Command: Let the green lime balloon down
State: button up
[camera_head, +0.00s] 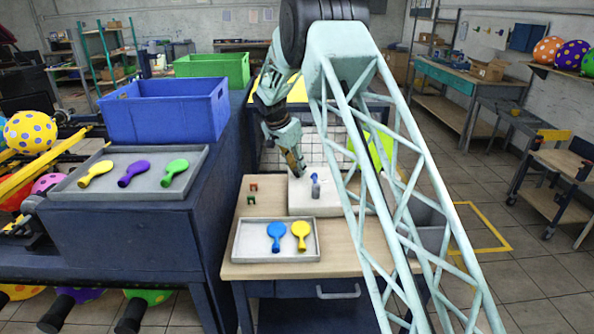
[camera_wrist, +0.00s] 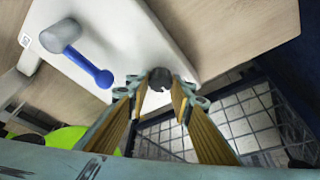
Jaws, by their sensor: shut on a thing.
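A lime-green rounded shape (camera_head: 385,150), likely the lime balloon, shows behind my arm lattice in the head view and is partly hidden. Lime green also shows at the lower left of the wrist view (camera_wrist: 62,139), cut off by my gripper. My gripper (camera_head: 298,172) reaches down to the white block (camera_head: 299,201) on the wooden table. In the wrist view my gripper's fingertips (camera_wrist: 159,93) are closed around a dark round knob (camera_wrist: 160,76) at the block's edge.
A tray (camera_head: 243,251) with flat blue and yellow balloons lies at the table's front. A second tray (camera_head: 66,190) with flat yellow, purple and green balloons is at left, before a blue crate (camera_head: 165,115). A wire grid (camera_wrist: 235,118) stands beyond the block. Two small clips stand left of it.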

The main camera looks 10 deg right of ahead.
jog(key=shift+f, duration=0.1)
dwell(0.3)
jog(key=o, duration=0.8)
jog(key=shift+o, duration=0.2)
jog(key=v, duration=1.2)
